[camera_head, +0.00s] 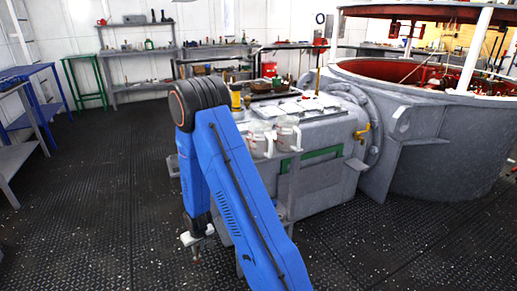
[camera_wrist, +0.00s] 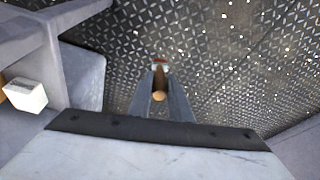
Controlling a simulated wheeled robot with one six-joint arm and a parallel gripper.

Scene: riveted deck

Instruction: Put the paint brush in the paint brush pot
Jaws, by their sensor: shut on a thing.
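My gripper (camera_wrist: 160,92) is shut on the paint brush (camera_wrist: 160,78), gripping its brown handle. The round handle end faces the wrist camera, and a reddish and pale end points away over the deck. In the head view my gripper (camera_head: 196,243) hangs low over the floor, left of the grey machine block, and the brush is too small to make out. Two whitish pots with handles, a left one (camera_head: 260,140) and a right one (camera_head: 288,134), are at the block's front edge, partly behind my arm. I cannot tell which vessel is the paint brush pot.
The grey machine block (camera_head: 325,135) carries a yellow container (camera_head: 236,95) and clutter on top. A large round grey vessel (camera_head: 450,140) stands right. A blue bench (camera_head: 40,95) and a green-legged stand (camera_head: 85,80) are left. The dark riveted floor (camera_head: 95,200) is clear at left.

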